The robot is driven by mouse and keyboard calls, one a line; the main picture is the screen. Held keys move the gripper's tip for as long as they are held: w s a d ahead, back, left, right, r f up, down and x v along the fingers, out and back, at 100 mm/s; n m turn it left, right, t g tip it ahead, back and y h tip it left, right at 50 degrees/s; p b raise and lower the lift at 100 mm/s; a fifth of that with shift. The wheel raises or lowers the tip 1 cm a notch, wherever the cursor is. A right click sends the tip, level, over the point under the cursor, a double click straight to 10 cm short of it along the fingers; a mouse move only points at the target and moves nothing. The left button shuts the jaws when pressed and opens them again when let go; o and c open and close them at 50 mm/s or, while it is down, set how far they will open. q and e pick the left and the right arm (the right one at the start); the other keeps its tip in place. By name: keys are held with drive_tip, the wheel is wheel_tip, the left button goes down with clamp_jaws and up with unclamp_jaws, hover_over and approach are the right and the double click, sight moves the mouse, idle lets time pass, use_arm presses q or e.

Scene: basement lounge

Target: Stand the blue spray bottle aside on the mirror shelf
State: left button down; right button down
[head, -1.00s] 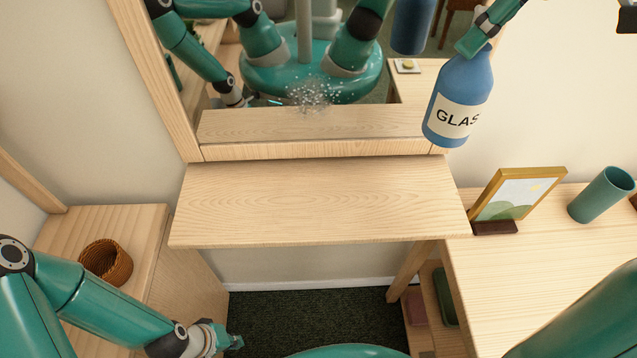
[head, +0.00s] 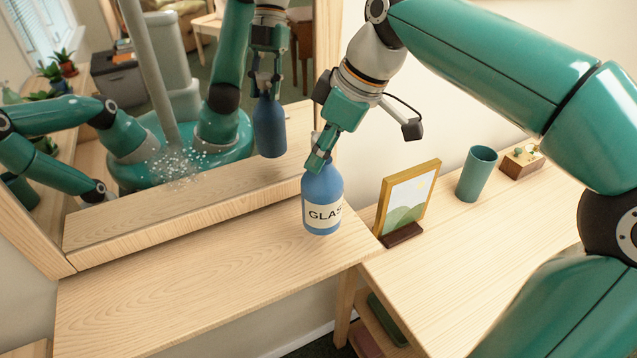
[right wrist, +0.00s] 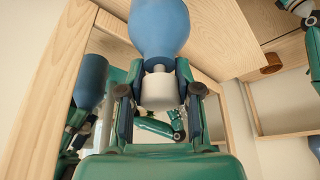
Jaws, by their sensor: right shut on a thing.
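The blue spray bottle (head: 322,188) with its "GLAS" label is upright over the right end of the wooden mirror shelf (head: 170,290). I cannot tell whether its base touches the shelf. My right gripper (head: 318,160) is shut on the bottle's top. The right wrist view shows its fingers (right wrist: 157,92) on either side of the white neck, with the blue body (right wrist: 158,25) beyond. The mirror (head: 180,60) reflects the bottle and my arms, with a speckled white patch on the glass. My left arm shows in reflection; its gripper is not clear enough to judge.
A gold-framed picture (head: 408,200) stands close to the bottle's right, on the side table (head: 470,240). A teal cup (head: 476,174) and a small wooden box (head: 521,162) are farther right. The shelf's left and middle are bare.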

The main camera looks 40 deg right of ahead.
sight(321, 176)
drive_tip(key=shift+f+b, duration=0.3)
drive_tip(key=shift+f, duration=2.25)
drive_tip(key=shift+f, duration=0.2)
drive_tip(key=c, duration=0.8)
unclamp_jaws()
drive_tip(key=shift+r, duration=0.15)
drive_tip(key=p+v, duration=0.1)
drive_tip(key=v, duration=1.1)
drive_tip(key=shift+p, duration=0.3)
